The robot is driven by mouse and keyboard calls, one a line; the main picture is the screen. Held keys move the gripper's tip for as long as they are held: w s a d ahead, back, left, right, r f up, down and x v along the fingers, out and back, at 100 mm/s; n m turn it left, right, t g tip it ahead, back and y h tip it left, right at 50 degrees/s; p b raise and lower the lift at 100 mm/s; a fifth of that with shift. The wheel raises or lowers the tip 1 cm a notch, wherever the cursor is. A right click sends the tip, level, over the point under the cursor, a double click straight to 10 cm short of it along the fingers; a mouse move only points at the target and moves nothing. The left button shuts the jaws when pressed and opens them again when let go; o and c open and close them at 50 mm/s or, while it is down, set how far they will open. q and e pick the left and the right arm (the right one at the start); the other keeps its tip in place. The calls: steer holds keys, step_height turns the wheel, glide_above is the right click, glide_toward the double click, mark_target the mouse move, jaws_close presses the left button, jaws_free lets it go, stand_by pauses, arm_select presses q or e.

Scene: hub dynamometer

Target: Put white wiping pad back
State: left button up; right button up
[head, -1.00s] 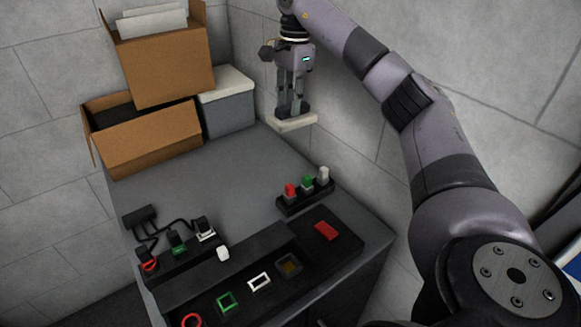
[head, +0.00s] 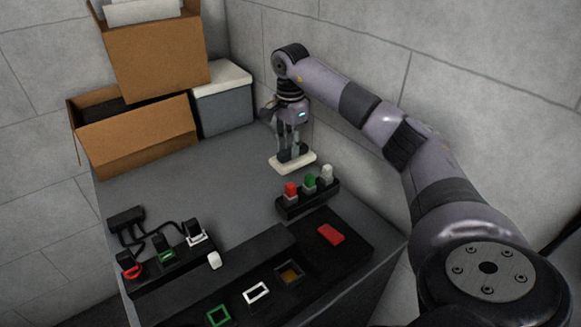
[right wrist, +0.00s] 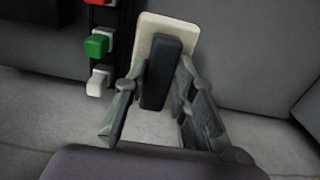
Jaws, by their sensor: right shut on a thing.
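The white wiping pad (head: 301,166) is a flat pale plate with a dark block handle. My right gripper (head: 290,150) points down and is shut on the handle, with the pad flat beneath it. The pad is low over the back right of the grey bench top (head: 225,185); I cannot tell whether it touches. In the right wrist view the pad (right wrist: 150,24) lies beyond the fingers, and its dark handle (right wrist: 160,75) sits between them. My left gripper is not in view.
A black rack (head: 308,200) with red, green and white blocks stands just in front of the pad. A lidded grey box (head: 223,108) and an open cardboard box (head: 140,137) stand at the back. A cabled black strip (head: 170,265) and a dark panel (head: 345,262) are nearer.

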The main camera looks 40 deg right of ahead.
mark_target(290, 149)
step_height(290, 149, down, 3)
steer(key=shift+f, duration=0.2)
step_height(290, 149, down, 4)
steer(key=shift+r+p, duration=0.1)
steer(key=shift+p, duration=0.45)
steer(key=shift+f, duration=0.25)
steer(key=o, duration=1)
steer(key=shift+o, duration=0.2)
step_height(290, 149, up, 12)
steer(key=shift+r+b, duration=0.1)
steer(key=shift+b, duration=1.15)
